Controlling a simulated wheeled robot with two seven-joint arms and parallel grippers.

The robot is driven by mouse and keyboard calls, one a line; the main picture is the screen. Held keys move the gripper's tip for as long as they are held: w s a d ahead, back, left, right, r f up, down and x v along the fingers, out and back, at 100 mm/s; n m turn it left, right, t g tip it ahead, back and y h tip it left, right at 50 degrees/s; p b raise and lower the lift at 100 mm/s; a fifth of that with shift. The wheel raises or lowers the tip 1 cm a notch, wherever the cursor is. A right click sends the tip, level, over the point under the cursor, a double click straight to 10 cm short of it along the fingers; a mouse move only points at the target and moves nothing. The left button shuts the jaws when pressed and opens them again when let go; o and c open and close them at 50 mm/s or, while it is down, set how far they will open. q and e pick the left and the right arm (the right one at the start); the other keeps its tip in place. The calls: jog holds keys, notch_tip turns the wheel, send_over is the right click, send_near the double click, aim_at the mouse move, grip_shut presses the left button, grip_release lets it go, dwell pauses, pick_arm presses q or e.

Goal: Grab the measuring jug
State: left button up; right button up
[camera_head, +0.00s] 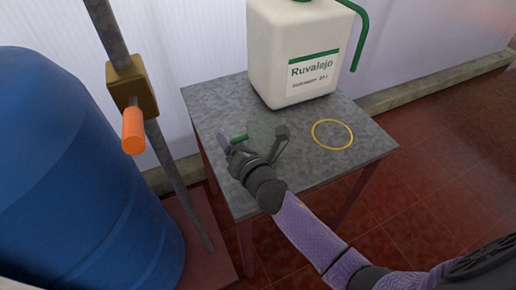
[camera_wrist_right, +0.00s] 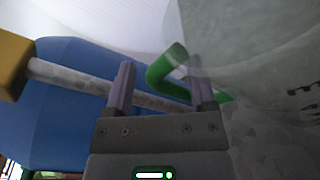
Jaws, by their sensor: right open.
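The measuring jug is clear and hard to make out, with a green handle (camera_head: 239,138) that shows between my right gripper's fingers on the grey table. In the right wrist view the bent green handle (camera_wrist_right: 166,68) lies between the two fingers, nearer the right one, and the clear body spreads to the right. My right gripper (camera_head: 252,137) is open around the handle; its fingers are apart, and I cannot tell whether one touches it. The gripper also shows in the right wrist view (camera_wrist_right: 161,64). Much of the jug's outline cannot be seen. My left gripper is out of view.
A large white canister (camera_head: 297,60) with a green hose stands at the table's back. A yellow ring (camera_head: 332,134) marks the clear right part of the tabletop (camera_head: 222,98). A blue barrel (camera_head: 75,180) and a post with an orange handle (camera_head: 133,131) stand left.

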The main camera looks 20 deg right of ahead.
grip_shut()
dwell(0.3)
